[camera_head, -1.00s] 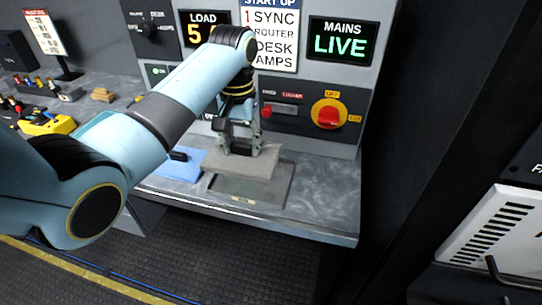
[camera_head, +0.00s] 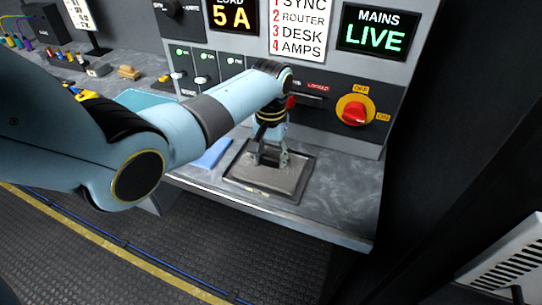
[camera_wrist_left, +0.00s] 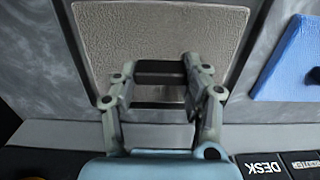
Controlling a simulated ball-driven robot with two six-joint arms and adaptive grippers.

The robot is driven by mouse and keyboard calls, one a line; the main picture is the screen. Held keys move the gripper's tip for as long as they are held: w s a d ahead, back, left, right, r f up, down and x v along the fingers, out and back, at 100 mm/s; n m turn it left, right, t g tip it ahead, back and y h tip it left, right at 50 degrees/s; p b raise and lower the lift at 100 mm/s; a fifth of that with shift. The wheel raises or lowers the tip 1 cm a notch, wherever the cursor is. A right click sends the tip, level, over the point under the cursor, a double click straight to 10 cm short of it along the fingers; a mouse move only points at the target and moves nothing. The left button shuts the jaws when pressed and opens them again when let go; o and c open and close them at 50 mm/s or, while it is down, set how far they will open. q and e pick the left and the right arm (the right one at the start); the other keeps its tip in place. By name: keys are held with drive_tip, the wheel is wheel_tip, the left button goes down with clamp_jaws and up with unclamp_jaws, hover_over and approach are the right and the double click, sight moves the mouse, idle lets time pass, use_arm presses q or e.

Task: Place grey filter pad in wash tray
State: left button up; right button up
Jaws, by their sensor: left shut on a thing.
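The grey filter pad (camera_head: 276,180) lies flat, level with and inside the dark rim of the shallow wash tray (camera_head: 304,183) on the bench. In the left wrist view the pad (camera_wrist_left: 150,35) shows as a pale textured sheet framed by the tray's dark rim (camera_wrist_left: 76,42). My left gripper (camera_head: 270,163) is over the pad, its fingers shut on a dark bar at the pad's near side in the wrist view (camera_wrist_left: 160,73). Whether the pad's underside rests fully on the tray floor is hidden. My right gripper is not in view.
A blue flat pad (camera_head: 212,153) lies just left of the tray and also shows in the wrist view (camera_wrist_left: 292,60). A panel with a red rotary switch (camera_head: 355,112) stands behind. The bench is clear right of the tray.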

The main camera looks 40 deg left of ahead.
sight(270, 156)
use_arm(q)
drive_tip(key=shift+f, duration=0.1)
drive_tip(key=o, duration=1.2)
drive_tip(key=shift+c, duration=0.2)
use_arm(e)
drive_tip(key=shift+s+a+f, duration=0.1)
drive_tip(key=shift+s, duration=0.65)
use_arm(q)
drive_tip(key=shift+r, duration=0.5)
wheel_tip(270, 156, up, 11)
drive_tip(key=shift+r, duration=0.15)
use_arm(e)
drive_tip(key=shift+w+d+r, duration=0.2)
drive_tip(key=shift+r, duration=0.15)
use_arm(q)
drive_tip(key=shift+s, duration=0.15)
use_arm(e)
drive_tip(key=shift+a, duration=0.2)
